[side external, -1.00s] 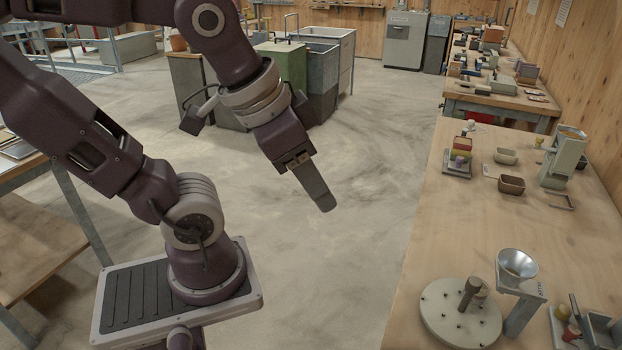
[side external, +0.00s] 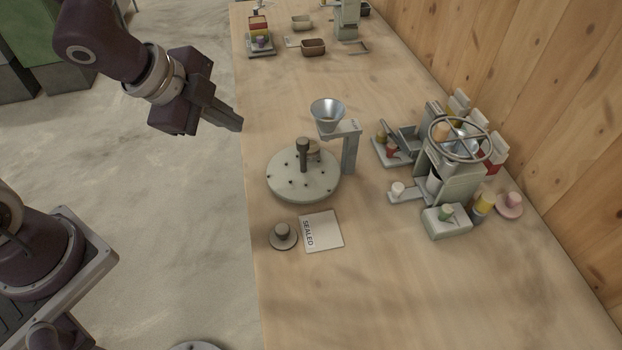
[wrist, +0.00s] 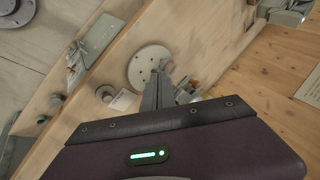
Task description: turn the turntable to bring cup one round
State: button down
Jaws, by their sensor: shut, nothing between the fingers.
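The turntable (side external: 287,186) is a pale round disc with small dark pegs or holes and a dark upright post (side external: 303,154) at its middle. A tan round cup-like piece (side external: 314,149) sits behind the post; I cannot tell whether it is cup one. My gripper (side external: 238,124) is shut and empty, in the air to the left of the turntable near the bench's left edge, not touching it. In the wrist view the turntable (wrist: 146,60) lies beyond my closed fingers (wrist: 157,92), which hide part of its right side.
A metal funnel (side external: 327,113) on a grey stand overhangs the turntable's back right. A card reading SEALED (side external: 322,231) and a round knobbed lid (side external: 283,236) lie in front. A machine with a handwheel (side external: 460,139) stands right. The bench's front is clear.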

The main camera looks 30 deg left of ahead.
aim_at(333, 184)
jog(key=d+f+m+h, duration=0.1)
jog(key=d+f, duration=0.3)
jog(key=d+f+m+g+h, duration=0.1)
jog(key=d+f+m+h, duration=0.1)
jog(key=d+f, duration=0.2)
jog(key=w+d+f+m+g+h, duration=0.1)
jog(key=d+f+m, duration=0.1)
jog(key=d+f, duration=0.2)
jog(key=shift+d+f, duration=0.1)
jog(key=shift+f, duration=0.45)
jog(key=w, duration=0.1)
jog(key=w+d, duration=0.1)
jog(key=w, duration=0.1)
jog(key=shift+w+f, duration=0.1)
jog(key=shift+w, duration=0.15)
jog(key=shift+w+d, duration=0.1)
jog(key=shift+w, duration=0.25)
jog(key=shift+w+d+n+t+y, duration=0.35)
jog(key=shift+w+n, duration=0.15)
jog(key=shift+n, duration=0.4)
jog(key=shift+w+d+n+t+y, duration=0.25)
jog(key=shift+w+n+y, duration=0.15)
jog(key=shift+n, duration=0.5)
jog(key=shift+w+d+n+t+y, duration=0.1)
jog(key=shift+w+n+t+y, duration=0.2)
jog(key=shift+w+n+y, duration=0.55)
jog(key=shift+w+n+t+y, duration=0.3)
jog(key=shift+w+n, duration=0.15)
jog(key=shift+n, duration=0.8)
dwell(1.5)
